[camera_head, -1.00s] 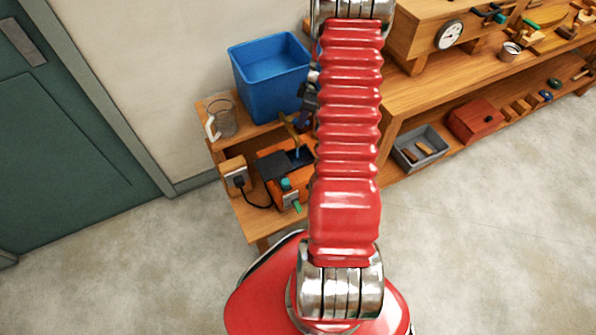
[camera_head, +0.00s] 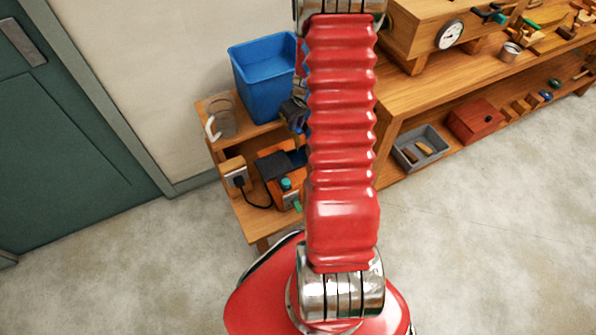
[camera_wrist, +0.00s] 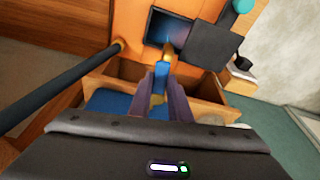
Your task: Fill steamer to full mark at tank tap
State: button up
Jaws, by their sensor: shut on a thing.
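The orange steamer (camera_head: 268,188) sits on the low wooden shelf under the blue tank (camera_head: 265,75), its dark lid raised beside its opening. It also shows in the wrist view (camera_wrist: 197,82), with a teal knob and dark blue-tinted opening. A brass tap (camera_wrist: 168,47) with a blue handle (camera_wrist: 162,70) shows in front of that opening. My gripper (camera_wrist: 161,90) has its purple fingers closed around the blue handle. In the head view my gripper (camera_head: 293,114) is beside the tank's lower right, partly behind my arm. The water level and full mark cannot be made out.
A clear jug (camera_head: 222,120) stands left of the tank. A wall socket box (camera_head: 234,174) with plug and cord is at the shelf's left. A grey tray (camera_head: 421,148) and red box (camera_head: 475,121) lie under the bench at right. The floor in front is clear.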

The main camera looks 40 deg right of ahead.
jog(key=shift+o, duration=0.2)
jog(key=shift+s+a+f+m, duration=0.15)
jog(key=shift+s+a+m, duration=0.2)
jog(key=shift+a+m, duration=0.55)
jog(key=shift+d, duration=0.2)
jog(key=o, duration=0.9)
jog(key=shift+d+h, duration=0.1)
jog(key=shift+h, duration=0.2)
jog(key=shift+c, duration=0.2)
jog(key=shift+w+r, duration=0.1)
jog(key=shift+r, duration=0.1)
jog(key=shift+r, duration=3.95)
jog(key=shift+m, duration=0.3)
